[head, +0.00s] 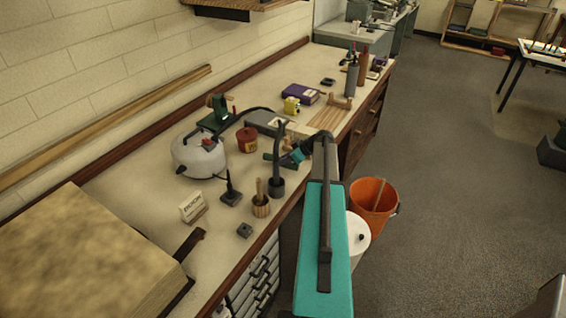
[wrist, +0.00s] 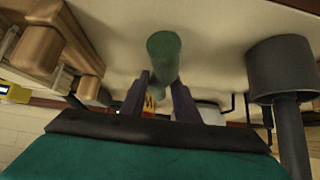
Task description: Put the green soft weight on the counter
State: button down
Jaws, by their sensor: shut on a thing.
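The green soft weight (wrist: 163,55) is a dull green cylinder in the wrist view, held between the two dark fingers of my gripper (wrist: 158,92). In the head view my gripper (head: 284,158) is over the counter (head: 140,205) near its front edge, with the dark green weight (head: 268,157) at its tip. The pale counter top also shows behind the weight in the wrist view (wrist: 215,35). I cannot tell whether the weight touches the counter. My fingers hide part of it.
A wooden rack (head: 328,117) lies beyond. An orange bucket (head: 372,208) stands on the floor.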

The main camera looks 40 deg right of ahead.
jog(key=shift+f, duration=0.75)
jog(key=shift+f, duration=0.15)
jog(key=c, duration=1.4)
grip_release()
jog(key=shift+o, duration=0.2)
jog(key=shift+s+d+r, duration=0.1)
jog(key=shift+s+r, duration=0.35)
jog(key=shift+r, duration=0.05)
jog(key=b+v, duration=0.3)
jog(key=v, duration=0.8)
jog(key=shift+w, duration=0.1)
